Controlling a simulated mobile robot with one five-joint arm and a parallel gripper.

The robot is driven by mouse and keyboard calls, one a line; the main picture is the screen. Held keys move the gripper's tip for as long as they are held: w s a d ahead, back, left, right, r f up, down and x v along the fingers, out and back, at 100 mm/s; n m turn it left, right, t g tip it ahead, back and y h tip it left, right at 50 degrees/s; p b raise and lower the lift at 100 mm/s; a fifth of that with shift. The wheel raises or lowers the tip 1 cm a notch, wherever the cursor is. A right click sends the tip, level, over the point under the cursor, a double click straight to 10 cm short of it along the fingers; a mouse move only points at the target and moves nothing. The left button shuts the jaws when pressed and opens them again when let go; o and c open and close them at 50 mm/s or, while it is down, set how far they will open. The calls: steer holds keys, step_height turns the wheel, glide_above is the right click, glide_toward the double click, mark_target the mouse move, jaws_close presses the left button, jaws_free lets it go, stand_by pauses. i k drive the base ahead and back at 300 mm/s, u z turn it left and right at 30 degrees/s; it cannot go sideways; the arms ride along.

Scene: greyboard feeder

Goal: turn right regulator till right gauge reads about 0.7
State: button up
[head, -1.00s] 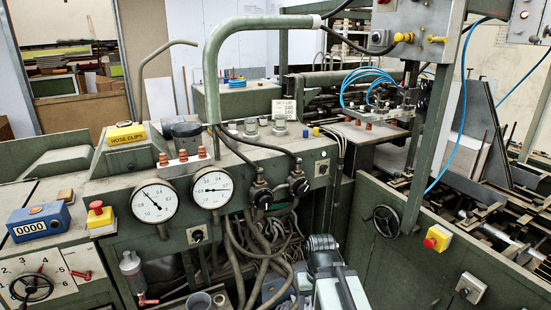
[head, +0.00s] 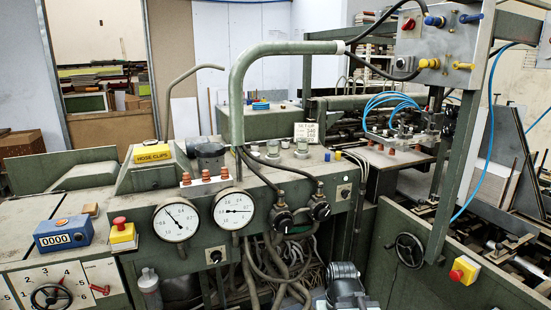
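The right gauge (head: 234,210) is a round white dial on the green panel. Its needle lies nearly level; its figures are too small to read surely. The left gauge (head: 176,221) sits beside it with its needle slanting up and left. The right regulator (head: 319,208) is a black knob at the panel's right end, with the left regulator (head: 281,218) beside it. A grey and black part at the bottom centre looks like my arm, below and apart from the regulators. My gripper's fingers cannot be made out.
A curved green pipe (head: 236,95) rises above the panel, and dark hoses run to the regulators. Cables (head: 290,265) hang below the gauges. A handwheel (head: 409,250) and a red-and-yellow button (head: 463,270) stand at the right. A blue counter (head: 64,233) is at the left.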

mark_target(323, 212)
steer(key=k, duration=0.5)
steer(key=u, duration=1.05)
steer(key=i, duration=1.15)
steer(key=z, duration=0.15)
